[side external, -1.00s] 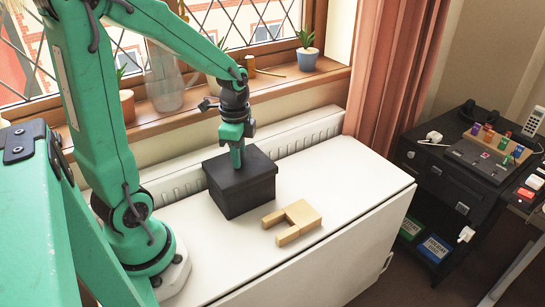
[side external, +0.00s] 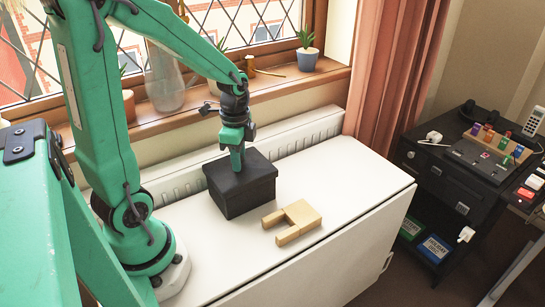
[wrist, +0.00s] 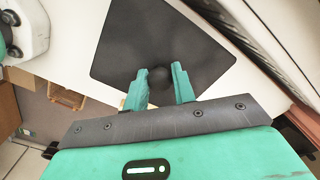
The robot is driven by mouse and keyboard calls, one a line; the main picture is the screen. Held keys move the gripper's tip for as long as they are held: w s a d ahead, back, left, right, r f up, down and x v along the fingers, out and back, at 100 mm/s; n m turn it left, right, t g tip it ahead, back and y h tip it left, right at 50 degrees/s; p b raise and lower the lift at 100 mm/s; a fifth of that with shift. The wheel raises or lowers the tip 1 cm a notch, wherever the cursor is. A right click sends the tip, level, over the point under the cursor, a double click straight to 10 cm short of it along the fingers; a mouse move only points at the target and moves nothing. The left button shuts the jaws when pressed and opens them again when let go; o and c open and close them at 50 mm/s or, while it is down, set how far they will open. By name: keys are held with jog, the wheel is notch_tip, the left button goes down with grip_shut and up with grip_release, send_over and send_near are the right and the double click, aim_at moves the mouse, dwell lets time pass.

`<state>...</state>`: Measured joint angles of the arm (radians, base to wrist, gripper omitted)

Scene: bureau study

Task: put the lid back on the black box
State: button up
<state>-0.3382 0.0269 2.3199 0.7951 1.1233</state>
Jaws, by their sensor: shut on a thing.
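The black box (side external: 240,201) stands on the white table beside the radiator. Its dark square lid (side external: 258,168) lies on top, looking seated and about level with the box walls in the side view; any thin gap is too small to tell. My gripper (side external: 238,163) points down at the middle of the lid. In the wrist view the lid (wrist: 150,35) fills the upper middle, and the two green fingers of my gripper (wrist: 159,84) are shut on its round black knob (wrist: 160,90). The box body is hidden under the lid there.
A light wooden U-shaped block (side external: 302,214) lies on the white table (side external: 350,185), in front and right of the box. The radiator (side external: 305,130) and windowsill with potted plants run behind. The table's right part is clear. A dark cabinet (side external: 435,185) stands farther right.

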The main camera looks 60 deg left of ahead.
jog(key=shift+f, duration=0.4)
dwell(0.4)
jog(key=o, duration=1.1)
jog(key=shift+c, duration=0.2)
jog(key=shift+r, duration=3.9)
jog(key=s+d+r+n+t, duration=0.5)
jog(key=s+d+r+n, duration=0.1)
jog(key=d+n, duration=0.3)
jog(key=shift+d+r+t, duration=0.3)
jog(key=shift+d+r, duration=0.1)
jog(key=shift+d, duration=0.1)
